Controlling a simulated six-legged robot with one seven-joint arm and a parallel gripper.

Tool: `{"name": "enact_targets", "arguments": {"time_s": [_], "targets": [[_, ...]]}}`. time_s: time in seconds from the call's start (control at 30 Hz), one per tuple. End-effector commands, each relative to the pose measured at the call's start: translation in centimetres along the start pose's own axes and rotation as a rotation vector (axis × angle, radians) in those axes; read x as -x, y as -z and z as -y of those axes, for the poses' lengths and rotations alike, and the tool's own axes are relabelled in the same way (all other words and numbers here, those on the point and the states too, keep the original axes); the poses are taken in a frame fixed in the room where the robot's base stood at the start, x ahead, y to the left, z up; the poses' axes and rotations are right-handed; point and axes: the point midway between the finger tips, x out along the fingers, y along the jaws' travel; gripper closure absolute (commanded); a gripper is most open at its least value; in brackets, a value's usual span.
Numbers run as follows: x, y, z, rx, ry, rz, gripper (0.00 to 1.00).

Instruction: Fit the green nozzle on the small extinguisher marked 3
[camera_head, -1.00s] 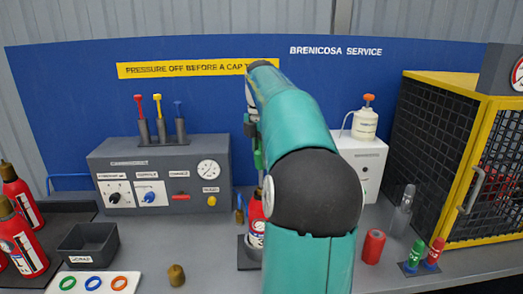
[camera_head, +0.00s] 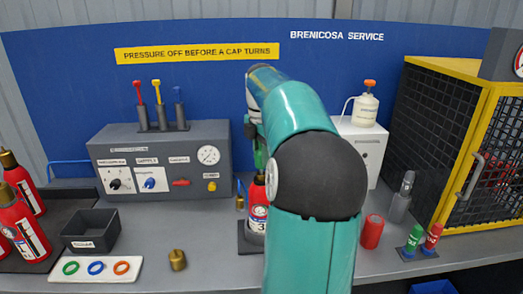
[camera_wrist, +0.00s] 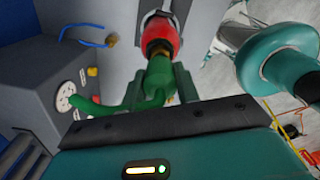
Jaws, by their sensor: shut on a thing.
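The small extinguisher marked 3 (camera_head: 256,222) is red with a white label and stands upright on a dark base, partly hidden by my arm. The green nozzle (camera_head: 260,158) shows just above it. My gripper (camera_wrist: 160,85) is shut on the green nozzle (camera_wrist: 158,78) in the wrist view, with a curved green part reaching left. The red extinguisher top (camera_wrist: 160,36) lies directly beyond the nozzle, in line with it. The join between them is partly hidden, so I cannot tell whether the nozzle is seated.
A grey control panel (camera_head: 160,165) stands left of the extinguisher. Rings lie on a white tray (camera_head: 78,276); a brass cap (camera_head: 178,260) stands nearby. A red can (camera_head: 372,232), two small bottles, green (camera_head: 413,240) and red (camera_head: 432,238), and a yellow-framed cage (camera_head: 455,150) are at right.

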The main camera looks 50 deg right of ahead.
Motion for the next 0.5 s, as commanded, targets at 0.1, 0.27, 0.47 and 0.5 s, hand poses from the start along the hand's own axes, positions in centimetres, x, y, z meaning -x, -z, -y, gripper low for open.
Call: {"name": "enact_targets", "arguments": {"time_s": [0.1, 0.27, 0.47, 0.5], "targets": [[-0.5, 0.0, 0.0, 0.0, 0.001, 0.0, 0.94], [-1.3, 0.0, 0.0, 0.0, 0.001, 0.0, 0.94], [-1.9, 0.0, 0.0, 0.001, 0.001, 0.0, 0.94], [-2.0, 0.0, 0.0, 0.001, 0.001, 0.0, 0.94]]}}
